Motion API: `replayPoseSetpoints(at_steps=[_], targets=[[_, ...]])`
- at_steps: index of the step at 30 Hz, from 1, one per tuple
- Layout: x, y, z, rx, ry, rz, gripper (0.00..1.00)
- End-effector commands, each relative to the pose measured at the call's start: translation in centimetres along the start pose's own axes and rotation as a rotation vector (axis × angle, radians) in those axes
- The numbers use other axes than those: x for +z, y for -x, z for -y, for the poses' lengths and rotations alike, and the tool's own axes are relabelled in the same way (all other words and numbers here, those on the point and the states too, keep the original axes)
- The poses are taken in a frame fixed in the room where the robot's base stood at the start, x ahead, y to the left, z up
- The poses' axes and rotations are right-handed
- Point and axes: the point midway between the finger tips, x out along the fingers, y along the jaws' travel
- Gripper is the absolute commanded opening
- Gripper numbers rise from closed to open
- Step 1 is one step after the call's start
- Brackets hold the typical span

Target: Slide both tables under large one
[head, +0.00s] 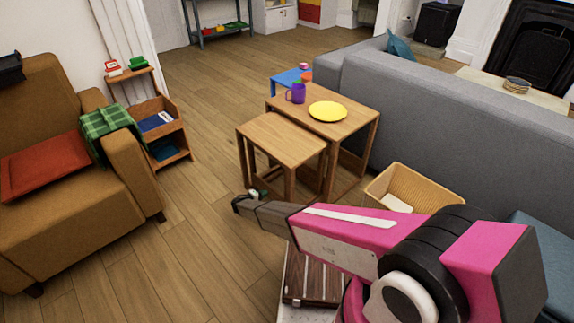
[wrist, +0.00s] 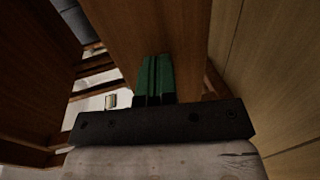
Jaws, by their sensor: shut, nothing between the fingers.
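The large wooden table (head: 352,118) stands beside the grey sofa, with a yellow plate (head: 328,111) and a purple mug (head: 297,92) on top. A smaller wooden table (head: 281,140) sits in front of it, sticking out mostly toward the left. A low blue-topped table (head: 285,80) shows behind the large one, partly hidden by it. My gripper (head: 251,195) is shut and empty, low near the small table's front legs. In the wrist view its green fingers (wrist: 155,78) point at a wooden panel (wrist: 157,28); whether they touch it I cannot tell.
A wicker basket (head: 414,187) stands right of the tables, near my arm. The grey sofa (head: 440,110) closes off the right side. A brown armchair (head: 62,205) and small shelf (head: 160,135) stand left. Wooden floor (head: 205,200) lies clear between.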

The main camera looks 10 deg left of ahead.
Motion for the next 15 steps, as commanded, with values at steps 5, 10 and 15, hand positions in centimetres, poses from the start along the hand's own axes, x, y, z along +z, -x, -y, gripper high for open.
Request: replayPoseSetpoints(at_steps=[5,10,15], targets=[[0.0,-0.7,-0.1,0.0,0.0,0.0,0.0],[0.0,-1.8,-0.3,0.0,0.0,0.001,0.0],[0.0,-2.8,-0.5,0.001,0.0,0.002,0.0]])
